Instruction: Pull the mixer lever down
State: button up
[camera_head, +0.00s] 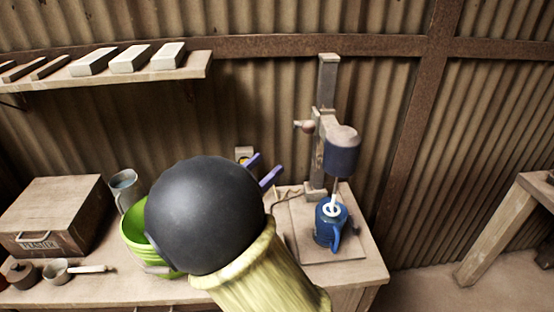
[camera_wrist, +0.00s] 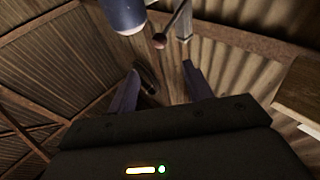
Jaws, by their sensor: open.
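The mixer has a blue motor housing (camera_head: 341,155) on an upright post against the back wall. Its lever ends in a reddish-brown knob (camera_head: 308,127) to the left of the post. In the wrist view the knob (camera_wrist: 159,41) and its rod show near the top, beside the blue housing (camera_wrist: 122,14). My gripper (camera_head: 269,163) is open and empty, its two purple fingers apart. It is below and left of the knob in the head view, not touching it. A blue jug (camera_head: 325,228) stands under the mixer. My arm hides part of the bench.
A green bucket (camera_head: 133,232) is partly behind my arm. A metal jug (camera_head: 124,186), a wooden plaster box (camera_head: 57,205) and small pots are further left. A wall shelf (camera_head: 190,72) with several pale blocks hangs at upper left. Space around the knob looks clear.

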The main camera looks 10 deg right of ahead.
jog(key=shift+s+a, duration=0.25)
jog(key=shift+a, duration=0.05)
